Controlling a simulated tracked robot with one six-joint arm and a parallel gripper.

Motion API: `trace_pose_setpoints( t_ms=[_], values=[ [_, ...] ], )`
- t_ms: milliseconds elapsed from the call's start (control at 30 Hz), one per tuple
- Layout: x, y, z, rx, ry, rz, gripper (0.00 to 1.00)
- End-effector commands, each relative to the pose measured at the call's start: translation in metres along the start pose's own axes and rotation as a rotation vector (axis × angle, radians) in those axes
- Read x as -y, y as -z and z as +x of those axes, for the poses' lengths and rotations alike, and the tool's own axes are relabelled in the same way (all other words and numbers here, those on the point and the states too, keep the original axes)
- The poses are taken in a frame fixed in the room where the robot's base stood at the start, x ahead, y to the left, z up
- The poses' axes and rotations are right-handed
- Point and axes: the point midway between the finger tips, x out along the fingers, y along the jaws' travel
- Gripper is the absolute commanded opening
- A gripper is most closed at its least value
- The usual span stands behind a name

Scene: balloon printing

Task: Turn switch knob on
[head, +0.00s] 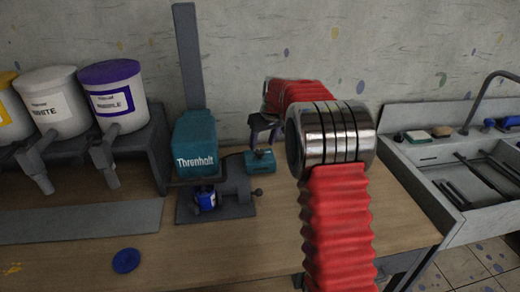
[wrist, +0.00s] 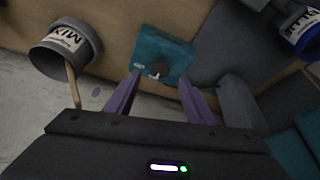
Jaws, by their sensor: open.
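The switch box (head: 259,162) is a small teal box on the wooden table, right of the teal "Threnholt" machine (head: 195,150). My gripper (head: 264,146) is above the box, pointing down. In the wrist view the two purple fingers of my gripper (wrist: 159,77) are apart, one on each side of the knob, with nothing held. Whether they touch the knob I cannot tell. In the head view the knob is hard to make out.
A grey bucket labelled MIX (wrist: 62,50) with a wooden stick stands beside the box in the wrist view. Paint buckets (head: 117,95) sit on a rack at the left. A sink (head: 450,175) is at the right. A blue disc (head: 126,261) lies on the front table.

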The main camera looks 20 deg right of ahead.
Motion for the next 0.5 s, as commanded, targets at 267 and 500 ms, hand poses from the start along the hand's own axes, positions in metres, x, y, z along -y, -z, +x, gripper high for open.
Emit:
trace_pose_setpoints(
  t_ms=[267, 500],
  values=[
    [0.000, 0.000, 0.038, 0.001, 0.001, 0.000, 0.49],
    [0.000, 0.000, 0.046, -0.001, 0.000, 0.000, 0.49]
  ],
)
